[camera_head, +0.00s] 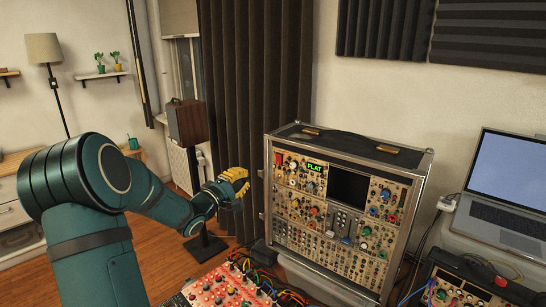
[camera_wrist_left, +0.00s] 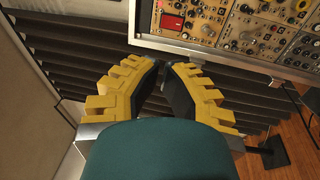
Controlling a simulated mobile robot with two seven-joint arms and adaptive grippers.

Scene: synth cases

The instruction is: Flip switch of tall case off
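The tall case (camera_head: 268,200) stands upright at centre right, its front full of knobs, sliders and a dark screen. A small red switch (camera_head: 279,160) sits at the upper left of its front panel. In the left wrist view the red switch (camera_wrist_left: 172,21) shows near the top edge, beside the case's metal frame (camera_wrist_left: 205,55); its on or off position cannot be read. My left gripper (camera_head: 240,180), with yellow fingers, is left of the case, apart from it. In the left wrist view the gripper (camera_wrist_left: 163,66) is empty, its fingertips close together. My right gripper is out of view.
A red panel (camera_head: 222,290) with knobs and cables lies low at the front. A smaller case (camera_head: 455,285) and a laptop (camera_head: 508,180) are at right. A dark curtain (camera_head: 255,90) hangs behind my gripper. A speaker (camera_head: 186,122) stands behind it to the left.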

